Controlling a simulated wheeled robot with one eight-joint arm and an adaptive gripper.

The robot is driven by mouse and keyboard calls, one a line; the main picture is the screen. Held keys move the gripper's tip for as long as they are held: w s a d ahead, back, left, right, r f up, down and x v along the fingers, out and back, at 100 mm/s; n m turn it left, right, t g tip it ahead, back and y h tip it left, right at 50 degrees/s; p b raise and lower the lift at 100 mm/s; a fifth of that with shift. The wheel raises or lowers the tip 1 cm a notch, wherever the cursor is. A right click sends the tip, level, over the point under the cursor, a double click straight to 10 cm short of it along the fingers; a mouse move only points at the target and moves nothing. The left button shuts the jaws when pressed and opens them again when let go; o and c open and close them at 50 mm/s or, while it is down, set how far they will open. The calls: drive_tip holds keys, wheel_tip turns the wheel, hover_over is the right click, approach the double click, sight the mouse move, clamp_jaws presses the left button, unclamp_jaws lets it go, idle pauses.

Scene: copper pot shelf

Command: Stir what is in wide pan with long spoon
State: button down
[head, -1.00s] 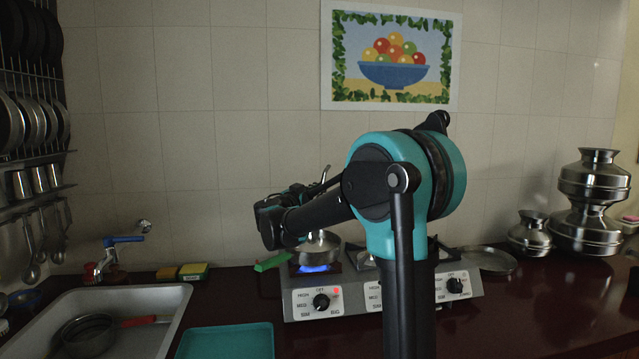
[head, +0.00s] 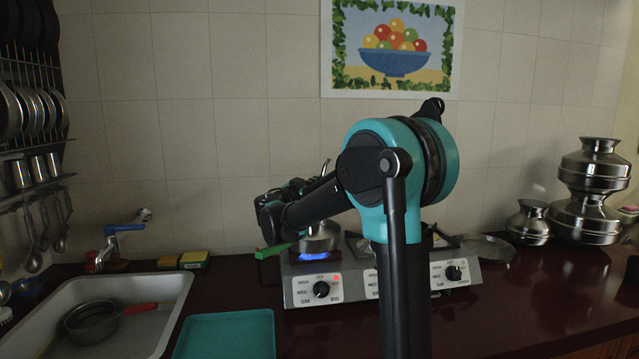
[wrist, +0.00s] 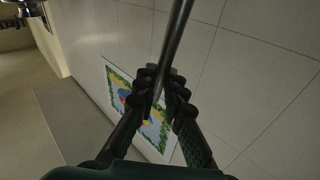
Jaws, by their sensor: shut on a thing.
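My gripper (wrist: 163,84) is shut on the long spoon's thin dark handle (wrist: 178,38), which runs up out of the wrist view between the fingers. The spoon's bowl end does not show in the wrist view. A metal pan (head: 320,240) with a green handle (head: 272,250) sits on the left burner over a blue flame. My arm partly covers this pan, and its contents cannot be seen. In the head view my gripper is mostly hidden behind my arm, above and behind the pan; a thin metal piece sticks up there.
The stove (head: 330,287) has knobs along its front. A sink (head: 150,335) with a red-handled pan (head: 92,322) is at left, beside a teal tray (head: 225,335). Metal pots (head: 592,190) stand at right. The counter at front right is clear.

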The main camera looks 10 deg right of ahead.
drive_tip(key=shift+f, duration=0.85)
idle(0.5)
drive_tip(key=shift+w+r, duration=0.1)
drive_tip(key=shift+w, duration=0.1)
idle(0.4)
